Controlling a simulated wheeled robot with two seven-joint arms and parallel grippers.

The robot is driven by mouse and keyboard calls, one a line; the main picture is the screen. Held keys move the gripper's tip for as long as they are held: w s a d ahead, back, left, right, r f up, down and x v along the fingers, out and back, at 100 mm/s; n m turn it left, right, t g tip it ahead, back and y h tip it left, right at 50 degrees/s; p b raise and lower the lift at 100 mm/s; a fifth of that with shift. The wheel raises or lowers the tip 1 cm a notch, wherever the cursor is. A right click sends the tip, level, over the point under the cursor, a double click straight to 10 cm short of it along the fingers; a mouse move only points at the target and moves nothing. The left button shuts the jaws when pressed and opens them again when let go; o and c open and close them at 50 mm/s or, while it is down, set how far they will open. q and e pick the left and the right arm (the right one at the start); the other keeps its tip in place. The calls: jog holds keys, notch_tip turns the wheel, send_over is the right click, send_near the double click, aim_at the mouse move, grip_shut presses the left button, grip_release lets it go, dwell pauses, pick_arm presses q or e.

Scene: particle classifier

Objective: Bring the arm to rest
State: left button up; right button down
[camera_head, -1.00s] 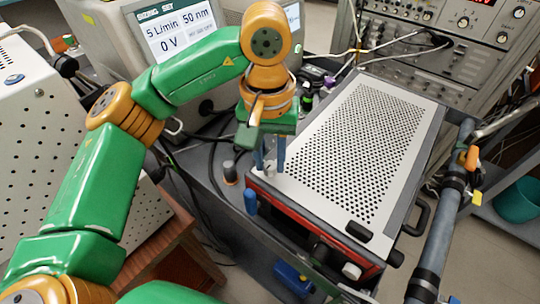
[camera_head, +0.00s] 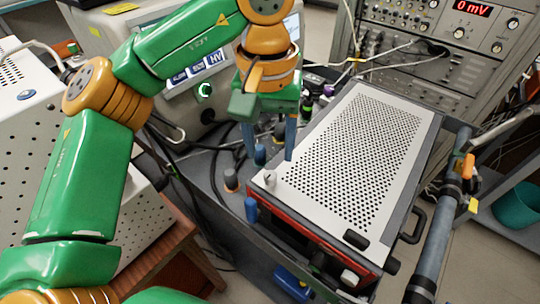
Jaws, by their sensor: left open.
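My left arm, green and orange, comes in from the left. Its left gripper (camera_head: 270,157) points down with its two blue fingers spread apart and nothing between them. It is above the near left corner of a perforated metal box (camera_head: 352,150) with a red front edge. A small pale knob (camera_head: 269,178) stands on that corner, just below the fingers and apart from them. My right gripper is not in view.
The instrument with a screen (camera_head: 203,72) stands behind the arm, partly hidden by it. A rack (camera_head: 440,70) with a red "0 mV" display is at the back right. A perforated white case (camera_head: 30,120) is at the left. A blue knob (camera_head: 251,210) and cables are near the box.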

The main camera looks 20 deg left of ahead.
pick_arm(q)
jog(key=shift+r, duration=0.45)
jog(key=shift+f, duration=0.1)
